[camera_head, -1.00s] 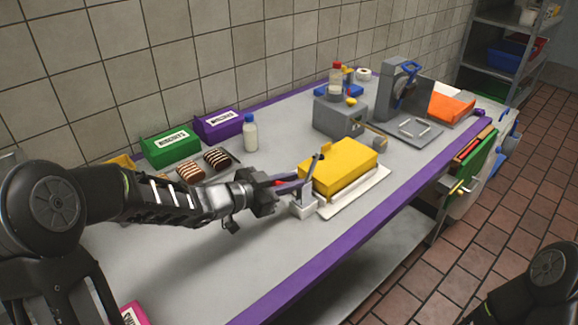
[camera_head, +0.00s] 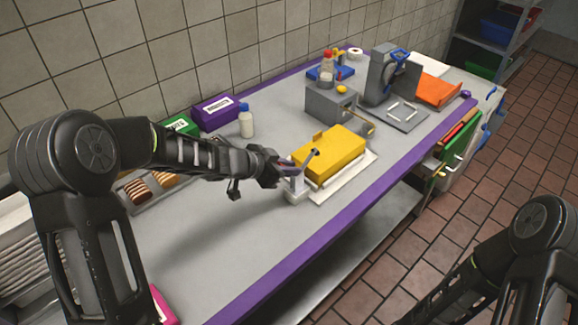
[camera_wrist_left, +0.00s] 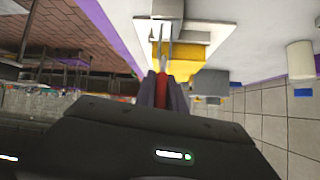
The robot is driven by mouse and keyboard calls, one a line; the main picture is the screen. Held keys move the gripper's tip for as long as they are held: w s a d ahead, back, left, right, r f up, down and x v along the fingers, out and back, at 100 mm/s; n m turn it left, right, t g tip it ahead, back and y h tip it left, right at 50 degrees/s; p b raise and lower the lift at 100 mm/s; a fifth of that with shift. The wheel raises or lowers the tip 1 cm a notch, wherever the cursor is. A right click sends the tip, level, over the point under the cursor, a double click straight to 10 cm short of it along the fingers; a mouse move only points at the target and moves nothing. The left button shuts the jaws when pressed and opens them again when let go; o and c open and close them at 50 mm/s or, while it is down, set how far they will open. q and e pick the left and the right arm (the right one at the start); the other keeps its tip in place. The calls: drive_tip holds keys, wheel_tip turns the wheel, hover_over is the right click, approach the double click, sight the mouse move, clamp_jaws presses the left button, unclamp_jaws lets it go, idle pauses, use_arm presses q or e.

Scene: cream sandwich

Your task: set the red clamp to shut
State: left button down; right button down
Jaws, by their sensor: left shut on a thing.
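The clamp is a small grey fixture on a pale base (camera_head: 295,197), at the near left corner of the yellow block (camera_head: 330,155). A grey lever with a dark tip (camera_head: 315,152) slants up to the right from it. My left gripper (camera_head: 286,169) is at the clamp's upper left side. In the left wrist view its purple fingers are shut on the clamp's red handle (camera_wrist_left: 161,88), with metal bars (camera_wrist_left: 163,42) of the clamp just beyond. The gripper hides most of the handle in the head view. My right gripper is out of view; only its arm shows.
The yellow block lies on a white board (camera_head: 347,184). A grey machine (camera_head: 333,105) stands beyond the block.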

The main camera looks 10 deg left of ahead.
use_arm(q)
drive_tip(key=c, duration=1.4)
unclamp_jaws()
drive_tip(key=v, duration=0.7)
drive_tip(key=shift+s+a+r, duration=0.2)
drive_tip(key=shift+s, duration=0.05)
